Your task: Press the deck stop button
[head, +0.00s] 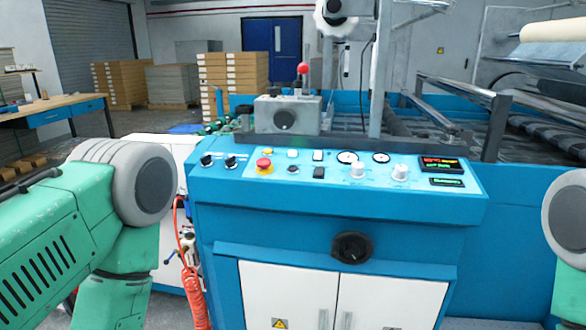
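A red mushroom-head button (264,164) with a yellow base sits on the left part of the blue sloped control panel (440,208). It looks like the deck stop button; no label on it is readable. My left arm comes in from the left and its joint is beside the panel's left side. Part of my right arm shows at the right edge. Neither gripper is in view.
Black knobs (206,160), gauges (347,157), white knobs (358,170) and a display (440,164) share the panel. A grey box (286,115) with a red-topped lever (303,69) stands behind. A red coiled hose (194,290) hangs left of the cabinet (284,290).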

